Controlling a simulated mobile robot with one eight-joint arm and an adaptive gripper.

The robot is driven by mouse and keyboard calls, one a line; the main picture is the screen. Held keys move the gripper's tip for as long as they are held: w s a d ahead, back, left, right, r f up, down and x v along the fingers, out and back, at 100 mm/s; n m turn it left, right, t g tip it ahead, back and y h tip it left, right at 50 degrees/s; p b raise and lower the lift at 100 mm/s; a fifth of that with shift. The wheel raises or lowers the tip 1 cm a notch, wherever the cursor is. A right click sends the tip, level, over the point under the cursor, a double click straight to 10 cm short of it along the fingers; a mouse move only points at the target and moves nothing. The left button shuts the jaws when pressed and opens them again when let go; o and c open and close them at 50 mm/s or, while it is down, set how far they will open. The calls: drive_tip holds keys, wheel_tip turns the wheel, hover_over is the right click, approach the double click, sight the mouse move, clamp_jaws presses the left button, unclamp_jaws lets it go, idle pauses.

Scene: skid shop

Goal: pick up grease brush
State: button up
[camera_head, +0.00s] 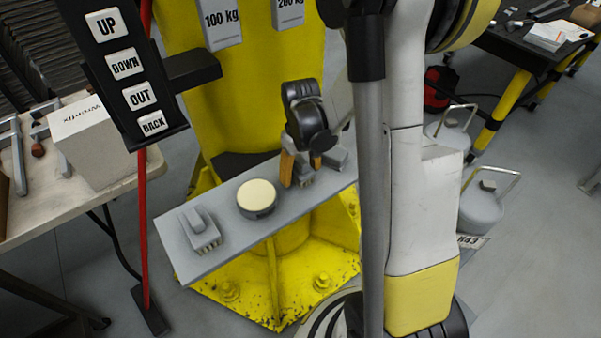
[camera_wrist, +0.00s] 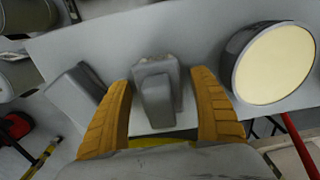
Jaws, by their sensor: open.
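My gripper (camera_head: 300,172) is open, with its orange fingers pointing down at the grey shelf plate. In the wrist view my gripper (camera_wrist: 162,80) has a small grey block-like thing with a raised grip, seemingly a brush (camera_wrist: 157,92), between its fingers, with gaps on both sides. In the head view this brush (camera_head: 306,181) is mostly hidden by the fingers. A similar grey brush (camera_head: 201,229) with a raised grip and ribbed front lies at the plate's left end. I cannot tell from looks which one is the grease brush.
The grey shelf plate (camera_head: 232,232) also holds a round cream-topped tin (camera_head: 257,196) left of my gripper and a grey block (camera_head: 336,158) close on its right. A yellow column stands behind. A button panel (camera_head: 125,68) hangs at left, near a table with a white box (camera_head: 92,140).

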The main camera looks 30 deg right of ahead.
sight(301, 159)
drive_tip(key=c, duration=1.4)
drive_tip(key=shift+o, duration=0.2)
drive_tip(key=shift+r, duration=0.15)
wheel_tip(301, 159, up, 4)
drive_tip(key=shift+r+p, duration=0.1)
drive_tip(key=shift+p, duration=1)
drive_tip(key=s+d+r+p, duration=0.3)
drive_tip(key=s+d+r, duration=0.3)
drive_tip(key=s, duration=0.3)
drive_tip(key=shift+s+d+r, duration=0.15)
drive_tip(key=shift+d+r, duration=0.15)
drive_tip(key=shift+d, duration=0.25)
drive_tip(key=o, duration=0.6)
drive_tip(key=c, duration=0.4)
